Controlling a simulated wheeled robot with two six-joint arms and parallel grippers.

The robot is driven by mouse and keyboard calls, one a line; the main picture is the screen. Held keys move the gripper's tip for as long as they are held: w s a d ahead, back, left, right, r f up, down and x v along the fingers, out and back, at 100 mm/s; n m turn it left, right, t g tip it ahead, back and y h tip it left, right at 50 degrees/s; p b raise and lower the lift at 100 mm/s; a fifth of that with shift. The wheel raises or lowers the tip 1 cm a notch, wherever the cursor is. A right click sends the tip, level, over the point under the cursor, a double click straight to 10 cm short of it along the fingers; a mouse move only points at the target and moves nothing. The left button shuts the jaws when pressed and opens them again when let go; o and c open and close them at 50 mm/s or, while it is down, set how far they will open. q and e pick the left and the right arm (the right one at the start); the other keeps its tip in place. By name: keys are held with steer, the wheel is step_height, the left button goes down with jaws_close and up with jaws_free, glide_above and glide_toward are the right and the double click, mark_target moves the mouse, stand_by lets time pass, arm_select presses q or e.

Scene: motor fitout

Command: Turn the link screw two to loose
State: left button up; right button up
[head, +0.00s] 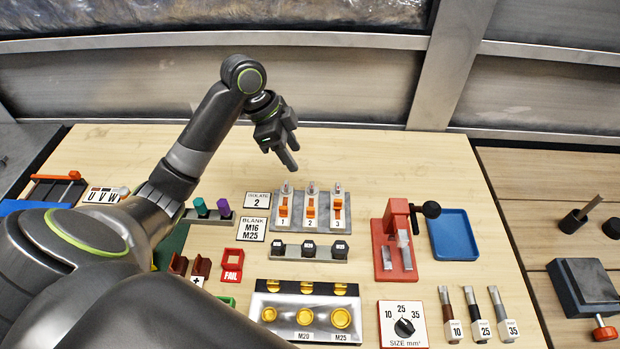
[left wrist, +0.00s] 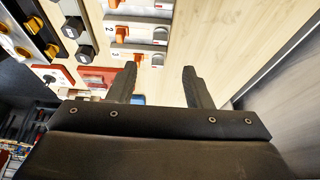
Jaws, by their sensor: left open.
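The grey link block (head: 348,222) lies on the table with three orange links labelled 1, 2 and 3. The middle orange link (head: 310,207), labelled 2, has a pale screw-like head (head: 311,188) at its far end. Whether that screw is tight or loose cannot be told. A card reading "ISOLATE 2" (head: 257,200) lies left of the block. My left gripper (head: 287,160) is open and empty, in the air beyond the block's far edge. In the left wrist view, its two fingers (left wrist: 163,88) are apart with bare wood between them, and the block (left wrist: 145,51) shows to their upper left.
A red press-like tool (head: 390,240) and a blue tray (head: 455,235) stand right of the block. A row of black cubes (head: 310,250) and a panel with yellow round parts (head: 290,320) lie nearer. The wood behind the block is clear up to the metal wall.

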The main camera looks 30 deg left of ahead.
mark_target(312, 184)
arm_select(q)
steer(key=x, duration=0.9)
steer(key=shift+d+f, duration=0.1)
steer(key=shift+f, duration=0.15)
steer(key=shift+w+d+f, duration=0.15)
steer(key=shift+f, duration=0.3)
arm_select(e)
steer(key=shift+w+r, duration=0.2)
steer(key=shift+w, duration=0.45)
